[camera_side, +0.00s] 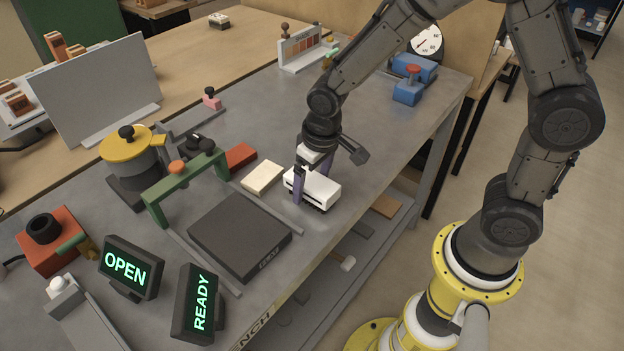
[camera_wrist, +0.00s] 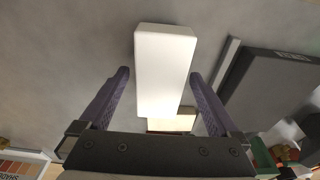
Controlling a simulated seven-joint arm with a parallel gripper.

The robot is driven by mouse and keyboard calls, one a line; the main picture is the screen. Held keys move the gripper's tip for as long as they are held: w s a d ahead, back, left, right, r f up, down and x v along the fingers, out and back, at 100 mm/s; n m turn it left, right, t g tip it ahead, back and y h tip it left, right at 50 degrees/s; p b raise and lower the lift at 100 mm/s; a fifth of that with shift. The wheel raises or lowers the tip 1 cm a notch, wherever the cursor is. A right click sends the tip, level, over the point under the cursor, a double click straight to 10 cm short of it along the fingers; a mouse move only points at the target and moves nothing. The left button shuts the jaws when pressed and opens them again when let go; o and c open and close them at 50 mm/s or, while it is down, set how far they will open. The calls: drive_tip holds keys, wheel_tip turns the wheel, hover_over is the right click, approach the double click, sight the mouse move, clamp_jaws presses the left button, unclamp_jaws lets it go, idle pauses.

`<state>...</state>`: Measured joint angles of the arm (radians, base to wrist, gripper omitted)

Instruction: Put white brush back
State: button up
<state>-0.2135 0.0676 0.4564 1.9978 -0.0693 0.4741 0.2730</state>
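The white brush (camera_side: 313,188) lies bristles down on the grey bench, near its front edge. In the wrist view the brush (camera_wrist: 164,68) is a long white block between my two purple fingers. My gripper (camera_side: 312,184) is lowered over the brush, with one finger on each side of it. In the wrist view my gripper (camera_wrist: 160,82) is open, with a gap between each finger and the brush. The bristles are mostly hidden under the white body. I cannot tell which place the brush belongs to.
A cream block (camera_side: 262,178) and a red block (camera_side: 240,156) lie left of the brush. A dark flat box (camera_side: 238,236), a green frame (camera_side: 184,180) and lit OPEN (camera_side: 126,268) and READY (camera_side: 197,303) signs stand further left. The bench behind the brush is clear.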

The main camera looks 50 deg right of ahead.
sight(318, 184)
wheel_tip(318, 184, up, 12)
drive_tip(key=s+f, duration=0.1)
drive_tip(key=s, duration=0.1)
drive_tip(key=s+d+r+t, duration=0.2)
drive_tip(key=s+d+r, duration=0.1)
drive_tip(key=s, duration=0.5)
drive_tip(key=s+d+r+t, duration=0.1)
drive_tip(key=s+d+r, duration=0.2)
drive_tip(key=s, duration=0.5)
drive_tip(key=shift+s+d+r+t, duration=0.2)
drive_tip(key=shift+d+r+t, duration=0.2)
drive_tip(key=shift+r, duration=0.05)
